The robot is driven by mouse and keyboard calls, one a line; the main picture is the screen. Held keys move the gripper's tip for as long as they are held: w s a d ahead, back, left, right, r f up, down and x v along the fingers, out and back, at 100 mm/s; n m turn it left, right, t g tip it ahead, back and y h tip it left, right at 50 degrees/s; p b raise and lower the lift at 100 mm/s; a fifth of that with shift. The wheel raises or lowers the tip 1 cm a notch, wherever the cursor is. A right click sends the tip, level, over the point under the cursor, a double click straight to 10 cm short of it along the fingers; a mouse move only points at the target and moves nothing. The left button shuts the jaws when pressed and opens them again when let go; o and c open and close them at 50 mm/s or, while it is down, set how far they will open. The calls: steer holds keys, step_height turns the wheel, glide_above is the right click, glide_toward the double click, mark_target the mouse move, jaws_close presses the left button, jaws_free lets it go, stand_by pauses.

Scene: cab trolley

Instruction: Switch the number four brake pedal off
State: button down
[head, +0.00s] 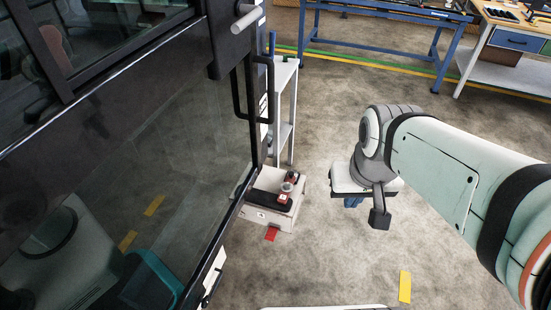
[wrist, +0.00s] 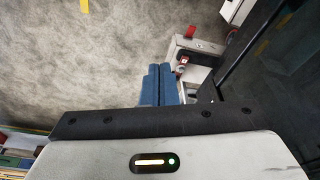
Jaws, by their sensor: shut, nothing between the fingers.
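A red tab (head: 271,233), shaped like a pedal, sticks out low at the front of a pale low unit (head: 267,218) beside the cab. A red tab also shows in the wrist view (wrist: 190,33), at the edge of the pale unit. No number four can be read, so I cannot tell which pedal it is. My gripper (head: 353,202) points down over the open floor, right of the unit and apart from it. Its blue fingers are together and empty in the wrist view (wrist: 161,68). The fingers are mostly hidden behind the gripper body in the head view.
The dark glazed cab side (head: 130,150) with a black handle (head: 266,90) fills the left. Red and grey parts (head: 285,195) sit on the unit's black top. A pale shelf rack (head: 284,105) stands behind it. Blue-legged benches (head: 375,12) are at the back. Floor right of the unit is clear.

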steer(key=w+a+f+m+g+y+b, duration=0.25)
steer(key=w+f+y+b, duration=0.35)
steer(key=f, duration=0.7)
steer(key=w+a+f+m+g+y+b, duration=0.2)
steer(key=w+a+f+m+b, duration=0.25)
steer(key=f+b, duration=0.6)
steer(key=w+a+f+m+g+y+b, duration=0.25)
steer(key=w+f+y+b, duration=0.25)
steer(key=f, duration=1)
steer(key=m+t+y+b, duration=0.7)
steer(key=m+t+b, duration=0.6)
steer(key=b, duration=0.4)
glide_toward(271, 234)
steer(key=a+f+g, duration=0.1)
steer(key=a+f, duration=0.3)
steer(key=a, duration=0.3)
steer(key=shift+m+h, duration=0.3)
steer(key=shift+m, duration=0.05)
steer(key=shift+w+r+b, duration=0.1)
steer(key=shift+r+b, duration=0.7)
steer(key=shift+r, duration=1.25)
